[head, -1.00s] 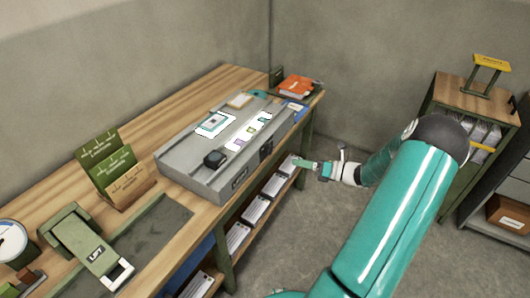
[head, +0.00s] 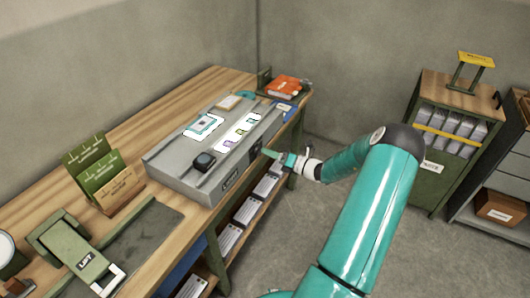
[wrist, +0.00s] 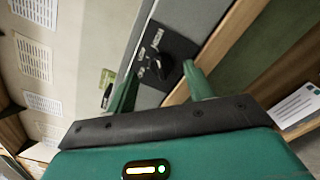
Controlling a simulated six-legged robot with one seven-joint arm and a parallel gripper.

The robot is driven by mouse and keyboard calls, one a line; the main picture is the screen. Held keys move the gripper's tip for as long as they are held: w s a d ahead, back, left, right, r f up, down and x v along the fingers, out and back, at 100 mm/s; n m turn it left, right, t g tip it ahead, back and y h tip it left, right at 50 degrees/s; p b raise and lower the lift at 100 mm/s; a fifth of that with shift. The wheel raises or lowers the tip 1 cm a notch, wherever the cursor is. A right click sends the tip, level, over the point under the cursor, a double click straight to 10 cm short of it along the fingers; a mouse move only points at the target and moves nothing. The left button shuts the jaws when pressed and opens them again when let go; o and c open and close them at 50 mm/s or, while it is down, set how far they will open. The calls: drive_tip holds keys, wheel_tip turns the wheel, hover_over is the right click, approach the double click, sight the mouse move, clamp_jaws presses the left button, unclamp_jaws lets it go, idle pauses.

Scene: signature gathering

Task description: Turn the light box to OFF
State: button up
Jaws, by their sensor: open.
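My gripper (head: 272,155) is close to the right part of the box's front face. In the wrist view my gripper (wrist: 160,80) is open and empty, its two green fingers on either side of the knob area, with the knob a little beyond them. I cannot tell whether they touch anything.
The wooden workbench (head: 100,185) has a shelf below with several paper stacks (head: 244,210). A black block (head: 204,161) sits on the box. An orange book (head: 285,86) lies at the bench's far end. A green cabinet (head: 430,165) stands right; open floor lies between.

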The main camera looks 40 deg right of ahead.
sight(259, 151)
drive_tip(key=x, duration=0.2)
drive_tip(key=shift+w+a, duration=0.1)
drive_tip(key=shift+w, duration=0.2)
drive_tip(key=c, duration=0.9)
drive_tip(key=shift+c, duration=0.2)
